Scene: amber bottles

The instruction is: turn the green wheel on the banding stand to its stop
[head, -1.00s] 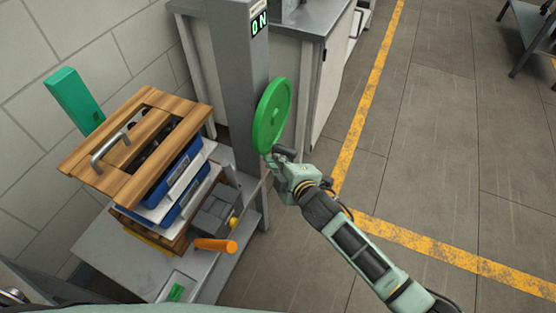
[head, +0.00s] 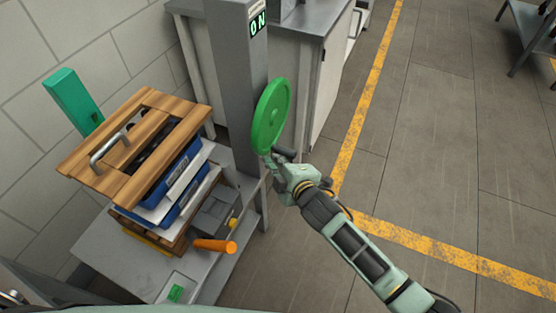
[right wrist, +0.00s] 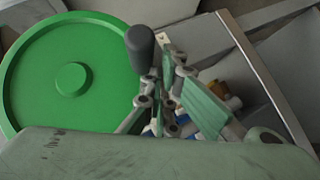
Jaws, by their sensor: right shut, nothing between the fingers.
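The green wheel (head: 271,115) is mounted on the right side of the stand's grey post (head: 238,80). It fills the left of the right wrist view (right wrist: 40,75), with a raised round hub. A dark grey knob (right wrist: 140,48) shows beside the wheel's edge there and at the wheel's lower rim in the head view (head: 286,153). My right gripper (head: 272,159) is at the lower rim, close to the knob. Its fingers (right wrist: 165,75) are shut with nothing between them. I cannot tell whether they touch the wheel or knob. My left gripper is out of view.
A lit green display (head: 258,24) reading ON is high on the post. A wooden pallet-like top (head: 130,150) lies over blue-and-white stacked packs (head: 180,170) on a grey table (head: 105,250). An orange handle (head: 214,246) sticks out at the front.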

